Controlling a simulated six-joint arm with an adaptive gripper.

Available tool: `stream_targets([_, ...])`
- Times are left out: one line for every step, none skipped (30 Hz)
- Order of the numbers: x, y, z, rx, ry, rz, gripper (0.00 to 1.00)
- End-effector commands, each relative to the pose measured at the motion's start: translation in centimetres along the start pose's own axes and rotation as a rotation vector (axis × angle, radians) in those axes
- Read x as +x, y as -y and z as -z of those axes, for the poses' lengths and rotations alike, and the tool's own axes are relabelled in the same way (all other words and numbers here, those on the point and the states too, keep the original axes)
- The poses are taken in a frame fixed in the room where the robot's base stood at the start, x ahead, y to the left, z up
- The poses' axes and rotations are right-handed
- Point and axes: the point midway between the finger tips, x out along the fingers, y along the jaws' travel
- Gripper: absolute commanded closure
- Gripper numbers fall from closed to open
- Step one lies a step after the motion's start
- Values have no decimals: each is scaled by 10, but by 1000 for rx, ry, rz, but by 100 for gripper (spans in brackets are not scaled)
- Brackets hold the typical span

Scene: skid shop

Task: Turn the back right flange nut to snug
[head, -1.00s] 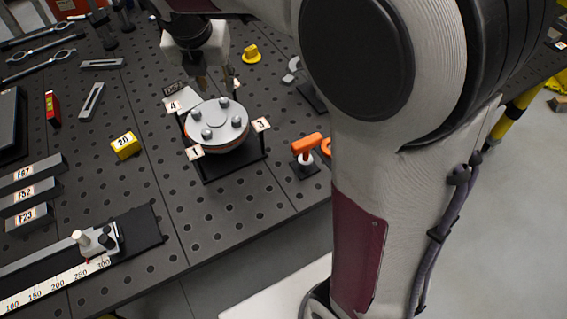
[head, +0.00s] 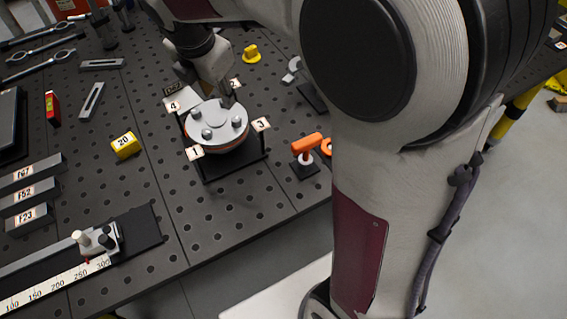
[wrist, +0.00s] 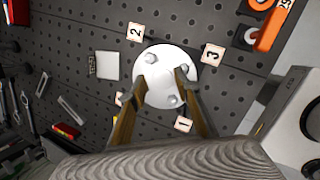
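My gripper (head: 228,99) is over the back right part of the flange. In the wrist view my gripper (wrist: 161,78) has its two brass-coloured fingers apart over the flange (wrist: 158,92), nothing held between them. The nut nearest tag 2 (wrist: 152,58) lies just beyond the fingertips there; contact cannot be told.
Tags 1 (head: 195,153), 3 (head: 261,124) and 4 (head: 172,105) stand close around the flange. An orange-handled piece (head: 307,144) stands to the right. A yellow block marked 20 (head: 125,145) is to the left. Perforated table between them is mostly clear.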

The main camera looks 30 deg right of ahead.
Motion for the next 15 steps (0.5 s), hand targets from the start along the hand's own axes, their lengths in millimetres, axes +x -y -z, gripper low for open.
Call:
stream_targets([0,2,1,25,-3,2,68])
stream_targets([1,2,2,42,-5,4,68])
stream_targets([1,4,3,63,-7,5,68])
stream_targets([1,5,4,81,-9,6,68])
stream_targets([1,6,4,97,-11,7,68])
stream_targets([1,7,6,119,-13,9,68])
stream_targets([1,8,6,136,-15,11,68])
stream_targets([2,9,7,153,-16,12,68])
stream_targets([2,11,8,175,-18,14,68])
stream_targets([1,12,8,191,-19,14,68])
stream_targets([1,13,9,209,-21,15,68])
stream_targets([1,14,10,231,-23,17,68])
stream_targets([1,16,10,248,-24,18,68])
stream_targets([1,17,11,264,-25,19,68])
stream_targets([1,18,12,287,-27,21,68])
